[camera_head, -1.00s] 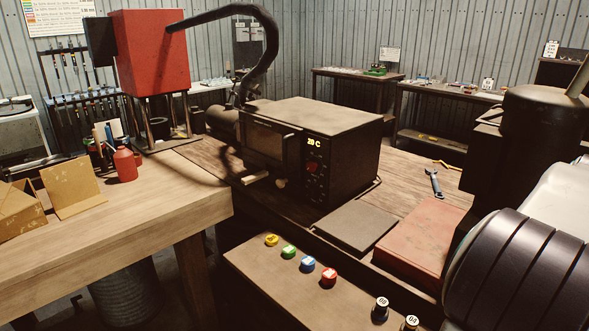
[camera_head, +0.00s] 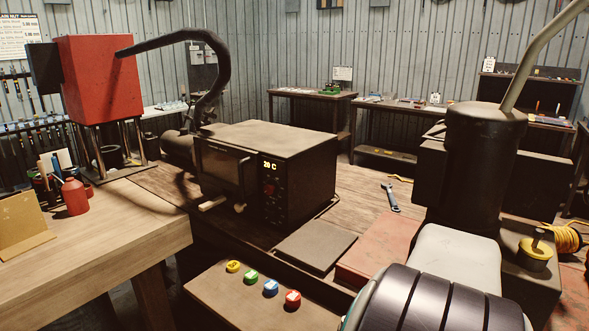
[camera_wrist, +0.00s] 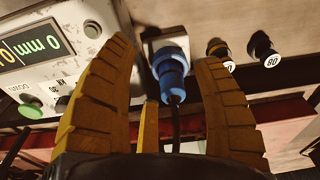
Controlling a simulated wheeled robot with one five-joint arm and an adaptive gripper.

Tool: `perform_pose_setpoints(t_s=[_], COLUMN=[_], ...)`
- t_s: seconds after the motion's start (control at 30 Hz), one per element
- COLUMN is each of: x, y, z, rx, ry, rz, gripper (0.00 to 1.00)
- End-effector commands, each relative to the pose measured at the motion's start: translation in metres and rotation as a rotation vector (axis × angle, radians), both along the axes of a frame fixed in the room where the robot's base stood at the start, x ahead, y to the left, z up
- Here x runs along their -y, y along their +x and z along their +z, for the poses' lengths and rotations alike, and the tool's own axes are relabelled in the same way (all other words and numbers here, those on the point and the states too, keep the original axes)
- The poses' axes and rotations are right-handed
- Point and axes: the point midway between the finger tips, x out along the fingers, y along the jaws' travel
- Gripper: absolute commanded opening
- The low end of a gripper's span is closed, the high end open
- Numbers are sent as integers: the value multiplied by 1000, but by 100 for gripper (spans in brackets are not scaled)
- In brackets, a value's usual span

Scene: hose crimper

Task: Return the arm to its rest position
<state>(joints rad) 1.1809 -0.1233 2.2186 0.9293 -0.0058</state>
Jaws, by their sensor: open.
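In the wrist view my gripper (camera_wrist: 163,52) is open, with its two ribbed orange-yellow fingers apart. A blue fitting (camera_wrist: 170,68) with a black stem shows in the gap between them; I cannot tell how far beyond the fingertips it is. No finger is visibly closed on it. In the head view my arm's dark ribbed joint (camera_head: 432,300) and pale link (camera_head: 455,258) fill the lower right; my gripper is out of that view.
The wrist view shows a white panel (camera_wrist: 75,68) with a digital display and green button (camera_wrist: 31,108), plus two dark numbered knobs (camera_wrist: 262,45). The head view shows a black oven (camera_head: 268,170), red box machine (camera_head: 97,78), wrench (camera_head: 390,197) and coloured buttons (camera_head: 270,287).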

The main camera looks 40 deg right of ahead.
Motion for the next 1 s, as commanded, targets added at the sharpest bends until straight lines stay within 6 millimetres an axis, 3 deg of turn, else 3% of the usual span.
perform_pose_setpoints(t_s=[0.2,0.5,0.8,1.0], x=[-79,-167,-222,-240], y=[36,58,74,76], z=[-2,7,30,33], rx=[8,54,148,163], ry=[-13,-57,-114,-113], rz=[297,717,1039,1145], gripper=[61,61,61,61])
